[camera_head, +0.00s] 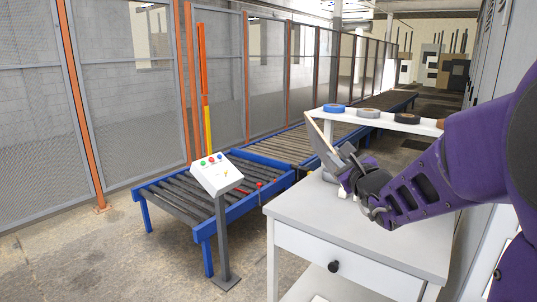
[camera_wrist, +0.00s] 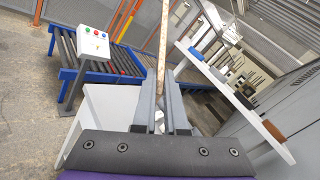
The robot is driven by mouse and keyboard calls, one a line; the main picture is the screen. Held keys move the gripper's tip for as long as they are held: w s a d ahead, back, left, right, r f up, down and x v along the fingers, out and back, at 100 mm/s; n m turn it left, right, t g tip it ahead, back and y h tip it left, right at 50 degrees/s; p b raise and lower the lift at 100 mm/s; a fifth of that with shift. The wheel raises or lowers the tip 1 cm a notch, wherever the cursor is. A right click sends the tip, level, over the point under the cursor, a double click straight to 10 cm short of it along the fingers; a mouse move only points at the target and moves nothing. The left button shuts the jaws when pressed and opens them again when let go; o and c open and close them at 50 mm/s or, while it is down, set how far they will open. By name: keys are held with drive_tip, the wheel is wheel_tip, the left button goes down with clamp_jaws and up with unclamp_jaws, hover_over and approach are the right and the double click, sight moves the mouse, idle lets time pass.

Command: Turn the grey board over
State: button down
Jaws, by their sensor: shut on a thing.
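The grey board (camera_head: 321,140) is held tilted on edge above the white cabinet top (camera_head: 310,211). In the head view it shows as a thin, slanting slab with a tan edge. In the wrist view the board (camera_wrist: 163,45) is seen almost edge-on, as a narrow brownish strip rising from between the fingers. My gripper (camera_head: 347,168) is shut on its lower end, and this end is partly hidden by the fingers. In the wrist view both fingers of the gripper (camera_wrist: 162,92) close around the strip.
A raised white shelf (camera_head: 385,125) behind my gripper bears a blue tape roll (camera_head: 334,108), a grey roll (camera_head: 369,113) and a black roll (camera_head: 407,118). A button box (camera_head: 217,175) on a post and a roller conveyor (camera_head: 180,198) stand to the left. The cabinet top's front left is clear.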

drive_tip(key=m, duration=0.5)
drive_tip(key=shift+n, duration=0.3)
idle(0.4)
